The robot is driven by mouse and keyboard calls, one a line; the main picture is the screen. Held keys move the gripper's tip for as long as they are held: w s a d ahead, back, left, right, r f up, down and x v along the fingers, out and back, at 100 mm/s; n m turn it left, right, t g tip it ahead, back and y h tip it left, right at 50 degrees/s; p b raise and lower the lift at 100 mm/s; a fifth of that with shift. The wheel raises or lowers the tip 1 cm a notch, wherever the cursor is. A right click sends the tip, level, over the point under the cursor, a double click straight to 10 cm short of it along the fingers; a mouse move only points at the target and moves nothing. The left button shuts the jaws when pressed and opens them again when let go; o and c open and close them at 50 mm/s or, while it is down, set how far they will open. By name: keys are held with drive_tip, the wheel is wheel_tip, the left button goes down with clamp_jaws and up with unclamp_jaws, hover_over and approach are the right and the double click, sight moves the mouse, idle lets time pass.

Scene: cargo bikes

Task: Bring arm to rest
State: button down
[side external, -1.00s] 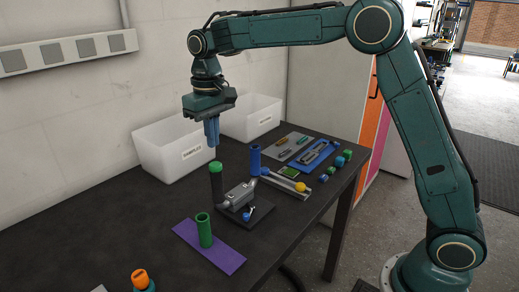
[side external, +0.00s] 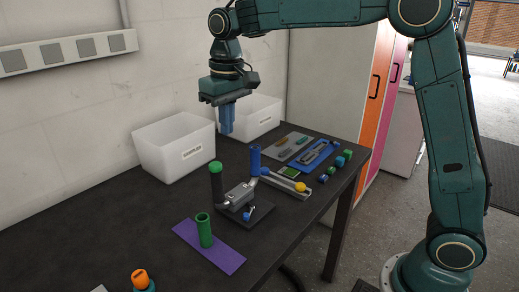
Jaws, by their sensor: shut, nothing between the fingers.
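My gripper (side external: 227,119) hangs above the table, fingers pointing down, shut and empty. It is in front of the white bins and apart from everything on the table. Below it stands a dark post with a green cap (side external: 216,167). Next to the post, a grey metal fixture (side external: 238,196) sits on a dark plate. A blue cylinder (side external: 255,160) stands upright to the right of the post.
Two white bins (side external: 165,160) (side external: 262,113) stand by the wall. A green tube (side external: 204,230) stands on a purple mat (side external: 228,260). A blue tray (side external: 325,146) and small blocks lie at the right. The dark table (side external: 110,235) is clear at left.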

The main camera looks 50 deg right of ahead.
drive_tip(key=s+d+f+t, duration=0.1)
drive_tip(key=s+d+t, duration=0.1)
drive_tip(key=s, duration=1.2)
drive_tip(key=s+d+t, duration=0.3)
drive_tip(key=s+d, duration=0.1)
drive_tip(key=s, duration=1)
drive_tip(key=shift+s+f, duration=0.3)
drive_tip(key=shift+f, duration=0.05)
